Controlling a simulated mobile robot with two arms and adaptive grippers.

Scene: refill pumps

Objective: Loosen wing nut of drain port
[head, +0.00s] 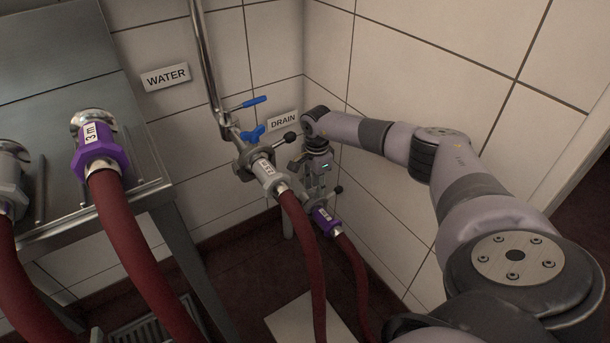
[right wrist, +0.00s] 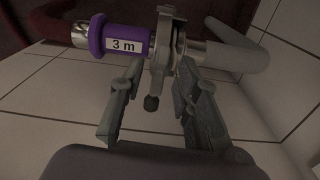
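The drain port lies low in the corner below the DRAIN sign (head: 283,121). A red hose with a purple collar (head: 323,217) is joined to it. In the right wrist view, the purple collar marked "3 m" (right wrist: 124,44) meets a grey elbow pipe (right wrist: 232,52) at a metal clamp (right wrist: 165,45). The clamp's wing nut, with a dark round end (right wrist: 152,102), points toward my right gripper. My right gripper (head: 317,178) is just above the drain coupling. Its fingers (right wrist: 157,85) are apart on either side of the clamp and nut; contact is unclear. My left gripper is out of view.
Beside the drain, a second red hose joins the water pipe by a grey collar (head: 268,172), with blue valve handles (head: 253,132) above. A metal table (head: 160,188) stands left, with a purple-collared hose end (head: 95,143). Tiled walls close the corner.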

